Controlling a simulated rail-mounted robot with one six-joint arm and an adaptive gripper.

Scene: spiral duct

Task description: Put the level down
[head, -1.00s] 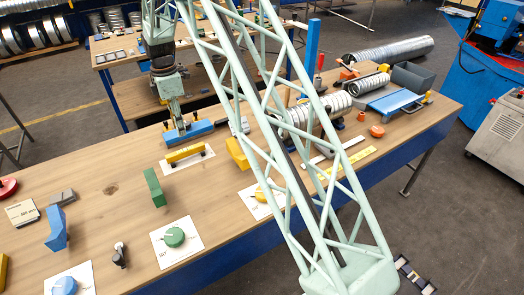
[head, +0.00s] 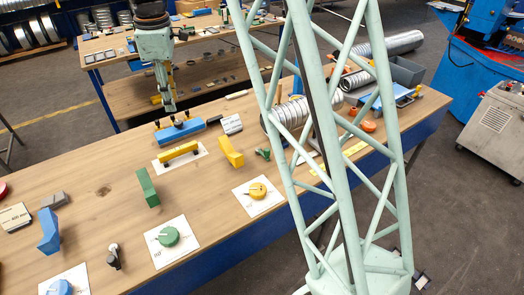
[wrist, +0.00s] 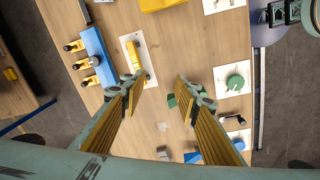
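A yellow bar with dark ends, which looks like the level, lies on a white plate (head: 158,164) on the workbench; the yellow bar (head: 180,151) also shows in the wrist view (wrist: 133,57), near the left finger. My gripper (head: 170,108) is above the bench behind the blue bar (head: 180,131), apart from the yellow bar. In the wrist view my gripper (wrist: 158,86) is open, its fingers wide apart with nothing between them. A green block (wrist: 172,101) shows below the gap, on the bench.
Green (head: 168,237) and yellow (head: 258,190) knobs on white cards sit near the front edge. A yellow block (head: 230,152) stands right of the bar. Ribbed duct (head: 292,112) lies farther right. My lattice column hides part of the bench. Bare wood (head: 108,165) lies left of the plate.

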